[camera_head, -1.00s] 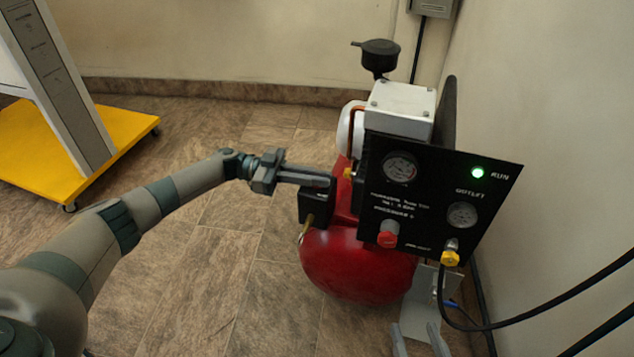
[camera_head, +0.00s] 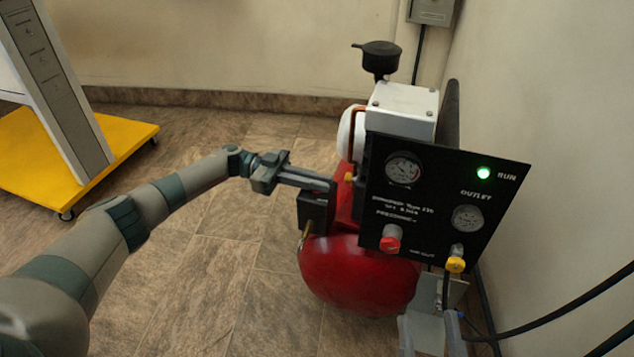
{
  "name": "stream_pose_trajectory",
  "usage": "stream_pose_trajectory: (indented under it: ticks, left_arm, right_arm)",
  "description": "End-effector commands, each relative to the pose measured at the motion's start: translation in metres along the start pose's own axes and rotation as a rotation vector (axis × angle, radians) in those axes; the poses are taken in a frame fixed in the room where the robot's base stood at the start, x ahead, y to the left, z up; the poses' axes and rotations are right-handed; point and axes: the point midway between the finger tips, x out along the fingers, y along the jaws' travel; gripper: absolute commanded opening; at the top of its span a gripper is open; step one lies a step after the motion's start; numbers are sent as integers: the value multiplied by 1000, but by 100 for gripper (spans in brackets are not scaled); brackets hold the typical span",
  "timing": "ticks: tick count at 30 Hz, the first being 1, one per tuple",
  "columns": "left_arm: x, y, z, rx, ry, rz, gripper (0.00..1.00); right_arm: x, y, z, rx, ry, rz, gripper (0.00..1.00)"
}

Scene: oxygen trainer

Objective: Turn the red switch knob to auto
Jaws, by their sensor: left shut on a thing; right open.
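My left gripper (camera_head: 322,184) reaches in from the left, with its fingers at the top of the black switch box (camera_head: 312,212) on the compressor's left side. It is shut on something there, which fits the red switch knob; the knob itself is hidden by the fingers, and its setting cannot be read. Another red knob (camera_head: 390,242) sits low on the black front panel (camera_head: 425,215), apart from this gripper.
The red tank (camera_head: 355,275) stands on the tiled floor near the right wall. The panel carries two gauges, a lit green RUN lamp (camera_head: 484,173) and a yellow outlet fitting (camera_head: 456,265). Black hoses (camera_head: 560,320) cross the lower right. A yellow-based stand (camera_head: 125,137) is at left.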

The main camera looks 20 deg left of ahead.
Motion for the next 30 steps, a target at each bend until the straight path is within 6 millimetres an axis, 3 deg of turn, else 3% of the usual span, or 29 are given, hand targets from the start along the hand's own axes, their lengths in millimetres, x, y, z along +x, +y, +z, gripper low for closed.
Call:
stream_pose_trajectory:
  ticks: [5,6,8,22,30]
  left_arm:
    - [2,0,0,0,1,2,0]
    - [2,0,0,0,1,2,16]
    - [2,0,0,0,1,2,28]
    - [-6,0,0,0,0,0,28]
    - [-38,-1,1,0,-1,-3,28]
  right_arm:
    - [0,0,0,0,-1,0,48]
    - [0,0,0,0,-1,0,48]
    - [0,0,0,0,-1,0,48]
    - [0,0,0,-1,1,0,48]
    - [-2,-2,-6,0,36,-2,48]
